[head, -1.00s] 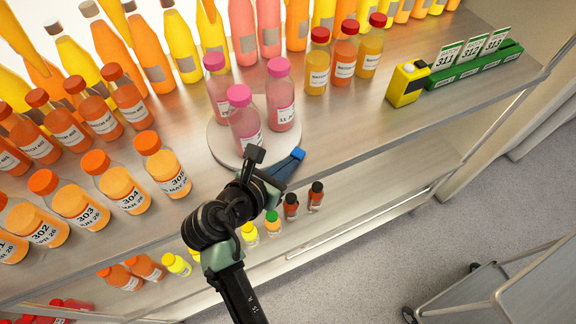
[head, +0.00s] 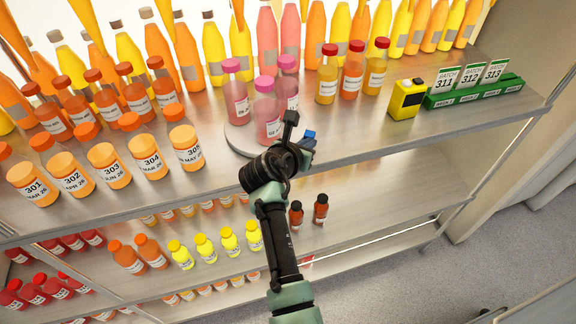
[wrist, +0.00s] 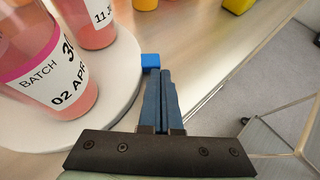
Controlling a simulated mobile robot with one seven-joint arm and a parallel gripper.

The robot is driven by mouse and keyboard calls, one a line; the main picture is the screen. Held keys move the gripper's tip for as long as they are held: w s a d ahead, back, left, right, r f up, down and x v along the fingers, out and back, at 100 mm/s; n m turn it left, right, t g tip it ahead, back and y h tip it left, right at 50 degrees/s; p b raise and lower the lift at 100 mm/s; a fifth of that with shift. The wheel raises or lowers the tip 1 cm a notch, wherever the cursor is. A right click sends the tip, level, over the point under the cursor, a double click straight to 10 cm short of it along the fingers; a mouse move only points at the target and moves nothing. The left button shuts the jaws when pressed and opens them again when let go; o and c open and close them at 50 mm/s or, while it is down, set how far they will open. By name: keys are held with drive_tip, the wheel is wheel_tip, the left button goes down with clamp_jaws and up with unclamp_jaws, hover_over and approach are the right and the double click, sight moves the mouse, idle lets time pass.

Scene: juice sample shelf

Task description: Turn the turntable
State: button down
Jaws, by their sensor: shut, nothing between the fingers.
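The turntable (head: 238,140) is a pale round disc near the shelf's front edge, and its rim also shows in the wrist view (wrist: 105,122). Several pink-capped bottles of pink juice stand on it, one of them in front (head: 267,118). A bright blue tab (wrist: 150,60) sits at the rim's right side. My gripper (wrist: 161,72) is shut and empty, its dark blue fingers pointing at the tab. The fingertips are right at the tab; I cannot tell whether they touch. In the head view my wrist partly hides the disc's front.
Orange-capped bottles (head: 148,160) stand in rows to the left. Red-capped bottles (head: 352,72), a yellow device (head: 407,99) and a green card holder (head: 470,90) stand to the right. Tall bottles line the back. The shelf's front right stretch (head: 400,140) is clear.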

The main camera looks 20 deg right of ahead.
drive_tip(key=shift+w+d, duration=0.35)
drive_tip(key=shift+w, duration=0.2)
drive_tip(key=shift+d+r, duration=0.1)
drive_tip(key=shift+d, duration=0.05)
idle(0.4)
